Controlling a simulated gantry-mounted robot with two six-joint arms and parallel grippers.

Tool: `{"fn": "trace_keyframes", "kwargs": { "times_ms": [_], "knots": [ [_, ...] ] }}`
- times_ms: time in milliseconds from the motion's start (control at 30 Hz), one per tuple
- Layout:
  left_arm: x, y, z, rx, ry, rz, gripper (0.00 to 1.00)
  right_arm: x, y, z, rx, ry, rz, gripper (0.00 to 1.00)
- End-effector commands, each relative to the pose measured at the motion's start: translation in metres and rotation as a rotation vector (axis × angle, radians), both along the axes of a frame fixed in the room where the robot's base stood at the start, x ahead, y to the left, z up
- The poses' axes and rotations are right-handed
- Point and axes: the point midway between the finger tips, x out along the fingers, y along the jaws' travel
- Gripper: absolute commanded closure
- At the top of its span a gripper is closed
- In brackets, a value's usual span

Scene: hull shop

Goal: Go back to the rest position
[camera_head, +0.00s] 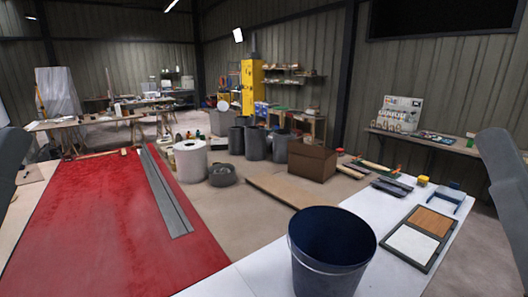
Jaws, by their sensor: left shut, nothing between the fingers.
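A red panel (110,220) fills the left front, with long grey strips (163,195) on it. A dark blue bucket (330,250) stands at the front of a white table (260,272). A framed sample board (420,238) lies right of it. A brown box (311,161) stands behind.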

Motion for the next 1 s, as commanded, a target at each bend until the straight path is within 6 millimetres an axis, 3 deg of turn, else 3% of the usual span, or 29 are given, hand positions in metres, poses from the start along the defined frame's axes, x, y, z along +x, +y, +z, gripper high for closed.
{"fn": "trace_keyframes", "kwargs": {
  "times_ms": [33, 167, 400, 500, 600, 767, 1000],
  "knots": [
    [0.0, 0.0, 0.038, 0.0, 0.0, 0.0, 1.0, 0.0, 0.0, 0.038, 0.0, 0.001, 0.0, 0.5],
    [0.0, 0.0, 0.097, -0.001, 0.0, -0.001, 1.0, 0.0, 0.0, 0.097, 0.0, 0.001, 0.0, 0.5],
    [0.0, 0.0, 0.218, -0.001, 0.0, -0.002, 1.0, 0.0, 0.0, 0.218, 0.0, 0.001, 0.0, 0.5],
    [0.0, 0.0, 0.262, -0.001, 0.001, -0.002, 1.0, 0.0, 0.0, 0.263, 0.0, 0.001, 0.0, 0.5],
    [0.0, 0.0, 0.294, -0.001, 0.001, -0.002, 1.0, 0.0, 0.0, 0.295, 0.0, 0.001, 0.0, 0.5],
    [0.0, 0.0, 0.314, -0.001, 0.001, -0.002, 1.0, 0.0, 0.0, 0.314, 0.0, 0.001, 0.0, 0.5],
    [0.0, 0.0, 0.301, -0.001, 0.001, -0.002, 1.0, 0.0, 0.0, 0.301, 0.0, 0.002, 0.0, 0.5]
  ]
}}
